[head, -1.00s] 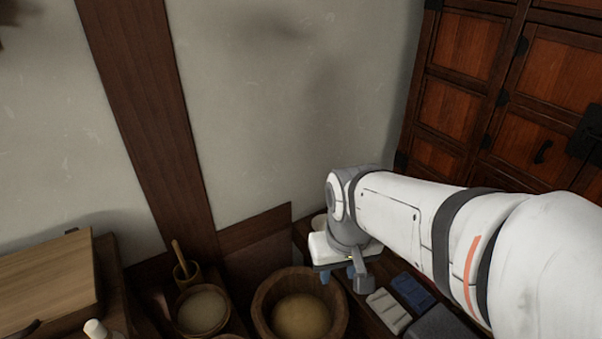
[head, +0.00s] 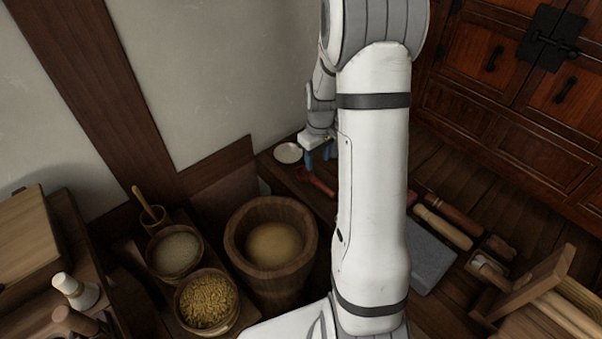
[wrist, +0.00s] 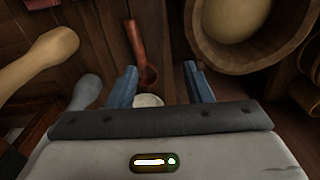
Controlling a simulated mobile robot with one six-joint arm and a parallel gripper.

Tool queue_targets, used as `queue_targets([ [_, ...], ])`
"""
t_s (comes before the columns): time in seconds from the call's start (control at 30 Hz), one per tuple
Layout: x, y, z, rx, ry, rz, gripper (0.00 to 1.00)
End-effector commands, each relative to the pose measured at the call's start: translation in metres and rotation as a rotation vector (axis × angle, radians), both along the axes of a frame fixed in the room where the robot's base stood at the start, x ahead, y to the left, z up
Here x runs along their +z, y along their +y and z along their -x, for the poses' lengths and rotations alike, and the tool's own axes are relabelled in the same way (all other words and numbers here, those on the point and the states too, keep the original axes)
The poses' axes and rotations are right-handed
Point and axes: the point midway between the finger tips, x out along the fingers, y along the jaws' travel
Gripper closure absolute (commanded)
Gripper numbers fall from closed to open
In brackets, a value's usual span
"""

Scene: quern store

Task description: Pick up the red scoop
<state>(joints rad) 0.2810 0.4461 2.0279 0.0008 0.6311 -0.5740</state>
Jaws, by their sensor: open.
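The red scoop (head: 318,182) lies on the dark plank floor in the head view, between the big wooden tub and my arm, which may hide part of it. In the wrist view the red scoop (wrist: 137,42) has its handle pointing to the top and its round bowl near the left fingertip. My gripper (head: 319,158) hangs over the floor just beyond the scoop. In the wrist view my gripper (wrist: 160,69) has its two blue fingers wide apart, with nothing held between them.
A wooden tub (head: 235,252) with meal stands left of the scoop. A small white dish (head: 288,152) sits just left of my gripper; a white rim (wrist: 148,100) shows between the fingers. A pale wooden club (head: 443,229) and a grey slab (head: 430,262) lie right of my arm.

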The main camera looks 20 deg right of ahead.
Motion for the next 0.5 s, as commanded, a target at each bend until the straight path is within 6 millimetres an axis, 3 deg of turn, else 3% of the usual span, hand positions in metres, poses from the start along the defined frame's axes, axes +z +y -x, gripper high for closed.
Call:
queue_targets([
  [0.03, -0.024, -0.012, -0.008, 0.013, 0.013, -0.003, 0.55],
  [0.2, -0.081, -0.040, -0.026, 0.068, 0.028, -0.005, 0.55],
  [0.33, -0.109, -0.054, -0.032, 0.094, 0.034, -0.007, 0.55],
  [0.5, -0.129, -0.061, -0.034, 0.109, 0.036, -0.008, 0.55],
])
